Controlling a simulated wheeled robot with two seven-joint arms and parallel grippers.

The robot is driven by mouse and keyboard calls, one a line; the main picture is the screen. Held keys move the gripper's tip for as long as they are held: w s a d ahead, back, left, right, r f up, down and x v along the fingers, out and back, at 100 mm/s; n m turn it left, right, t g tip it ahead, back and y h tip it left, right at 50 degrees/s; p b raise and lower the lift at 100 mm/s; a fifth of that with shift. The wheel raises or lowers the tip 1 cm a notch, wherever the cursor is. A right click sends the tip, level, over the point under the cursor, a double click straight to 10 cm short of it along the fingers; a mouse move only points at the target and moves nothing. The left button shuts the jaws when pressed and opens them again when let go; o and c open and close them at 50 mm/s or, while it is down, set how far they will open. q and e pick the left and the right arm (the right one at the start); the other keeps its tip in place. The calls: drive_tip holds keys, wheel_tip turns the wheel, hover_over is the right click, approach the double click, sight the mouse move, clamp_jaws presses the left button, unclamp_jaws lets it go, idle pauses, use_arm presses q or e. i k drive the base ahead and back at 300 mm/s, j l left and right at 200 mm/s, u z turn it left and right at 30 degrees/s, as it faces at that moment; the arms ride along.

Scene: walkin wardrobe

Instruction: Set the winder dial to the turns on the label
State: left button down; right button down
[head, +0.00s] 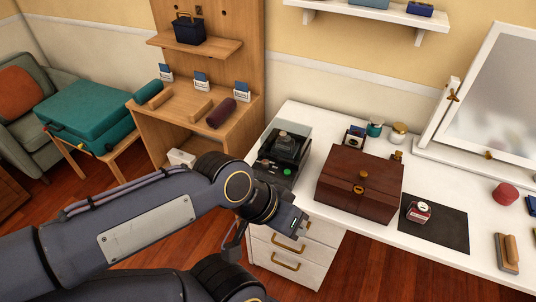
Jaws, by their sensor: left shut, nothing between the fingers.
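The watch winder (285,152) is a dark box with a clear cover, at the left end of the white dressing table. Its front panel shows a green spot (287,172) and a small reddish spot; the dial's setting is too small to read. A small card with a dark picture (355,138) stands behind the wooden box; I cannot tell whether it is the label. My left gripper (299,224) is shut and empty, in front of the table's front edge, below and nearer than the winder. It appears apart from the winder. My right gripper is not in view.
A brown wooden box (360,185) stands right of the winder. A dark mat (448,230) holds a small red-and-white item (418,211). A mirror (490,90) stands at the back right. White drawers (293,255) lie below the table edge. A wooden shelf unit (240,120) stands left.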

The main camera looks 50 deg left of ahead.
sight(266, 165)
drive_tip(key=u, duration=1.45)
